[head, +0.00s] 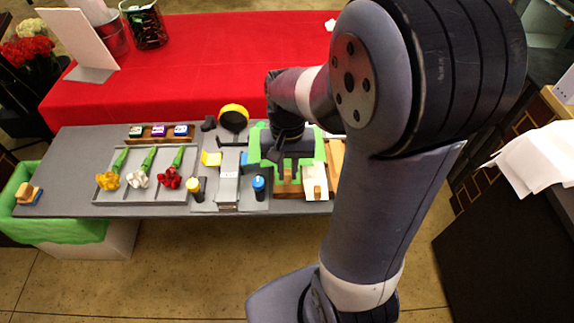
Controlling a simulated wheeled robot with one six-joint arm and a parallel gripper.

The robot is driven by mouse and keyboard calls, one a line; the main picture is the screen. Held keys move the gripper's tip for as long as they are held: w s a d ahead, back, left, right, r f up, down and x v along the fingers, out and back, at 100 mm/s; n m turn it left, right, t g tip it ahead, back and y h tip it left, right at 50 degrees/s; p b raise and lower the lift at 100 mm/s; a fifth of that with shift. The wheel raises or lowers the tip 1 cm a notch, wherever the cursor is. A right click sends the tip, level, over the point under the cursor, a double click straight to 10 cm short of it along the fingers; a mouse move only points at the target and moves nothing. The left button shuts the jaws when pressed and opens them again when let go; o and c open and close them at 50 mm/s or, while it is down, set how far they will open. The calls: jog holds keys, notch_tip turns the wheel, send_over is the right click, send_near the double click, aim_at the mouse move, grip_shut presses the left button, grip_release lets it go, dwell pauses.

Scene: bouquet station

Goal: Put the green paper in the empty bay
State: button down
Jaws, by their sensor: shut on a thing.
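The green paper (319,146) is at the right end of the grey table, and my gripper (284,157) is over its middle, shut on it. My dark gripper and wrist hide the paper's centre. Below and around the paper shows a wooden holder (288,191) with bays. Its right front bay holds a white item with a small wooden block (315,182). Another wooden piece (290,174) shows just below my gripper. The paper and my gripper cover much of the holder, so I cannot tell which bay is empty or whether the paper touches it.
A grey tray (151,197) with yellow, white and red flowers lies left. A green-lined bin (60,231) is far left; the red table (200,60) lies behind.

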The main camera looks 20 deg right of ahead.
jog(key=shift+f+b, duration=2.45)
jog(key=shift+f, duration=1.3)
jog(key=c, duration=1.3)
grip_release()
jog(key=shift+o, duration=0.5)
jog(key=o, duration=0.3)
